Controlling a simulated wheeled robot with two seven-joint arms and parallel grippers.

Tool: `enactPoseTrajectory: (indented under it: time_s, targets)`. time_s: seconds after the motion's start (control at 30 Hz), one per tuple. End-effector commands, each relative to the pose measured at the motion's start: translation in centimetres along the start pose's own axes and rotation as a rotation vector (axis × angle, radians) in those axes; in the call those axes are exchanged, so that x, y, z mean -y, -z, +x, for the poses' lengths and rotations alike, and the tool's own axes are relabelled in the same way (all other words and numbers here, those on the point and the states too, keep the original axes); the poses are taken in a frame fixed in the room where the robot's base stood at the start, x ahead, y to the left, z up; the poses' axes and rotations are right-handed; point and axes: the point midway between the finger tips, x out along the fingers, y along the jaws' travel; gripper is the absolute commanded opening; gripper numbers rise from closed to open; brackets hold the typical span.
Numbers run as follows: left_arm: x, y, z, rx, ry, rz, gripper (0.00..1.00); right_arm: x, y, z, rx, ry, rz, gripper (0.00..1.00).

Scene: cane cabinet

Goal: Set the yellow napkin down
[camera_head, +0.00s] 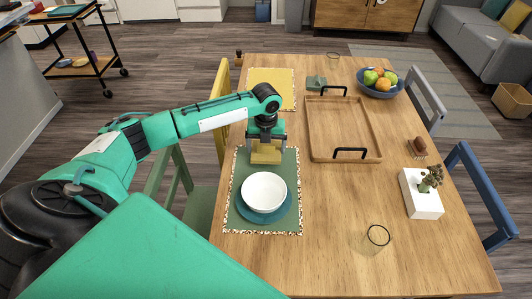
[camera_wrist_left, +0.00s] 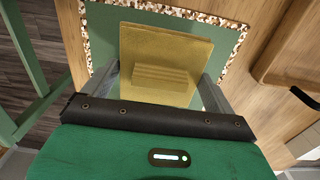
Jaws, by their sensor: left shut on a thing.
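The yellow napkin (camera_head: 266,153) is folded, with a thicker ridge across its middle. In the wrist view the napkin (camera_wrist_left: 163,50) sits between the fingers, over the green placemat (camera_wrist_left: 101,33) with the speckled border. My left gripper (camera_head: 266,145) points down and is shut on the napkin at the far end of that placemat, behind the white bowl (camera_head: 264,190). The bowl stands on a teal plate (camera_head: 243,211). I cannot tell whether the napkin touches the placemat. My right gripper is not in view.
A wooden tray (camera_head: 313,140) with black handles lies to the right. A yellow placemat (camera_head: 270,77), a fruit bowl (camera_head: 382,90), a white planter (camera_head: 420,195) and a clear glass (camera_head: 376,240) are also on the wooden table (camera_head: 330,220). Chairs stand along both sides.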

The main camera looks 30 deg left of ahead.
Motion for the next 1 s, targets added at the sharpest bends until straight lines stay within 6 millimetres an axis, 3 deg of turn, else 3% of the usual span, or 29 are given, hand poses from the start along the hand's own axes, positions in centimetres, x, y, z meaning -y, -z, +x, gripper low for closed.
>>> enactPoseTrajectory:
  time_s: [0.2,0.57,0.6,0.63,1.0]
  targets:
    - [0.0,0.1,3.2,-0.002,-0.002,0.001,0.68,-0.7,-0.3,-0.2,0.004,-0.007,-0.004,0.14]
    - [0.0,0.1,3.8,-0.002,-0.002,0.001,0.68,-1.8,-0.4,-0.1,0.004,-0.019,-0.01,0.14]
    - [0.0,0.1,3.9,-0.002,-0.002,0.001,0.92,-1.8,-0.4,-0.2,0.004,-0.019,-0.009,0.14]
    - [0.0,0.1,3.8,-0.001,-0.001,0.001,0.98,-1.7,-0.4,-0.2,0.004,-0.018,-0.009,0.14]
    - [0.0,0.0,2.9,0.001,0.0,0.001,1.0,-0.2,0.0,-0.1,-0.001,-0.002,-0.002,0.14]
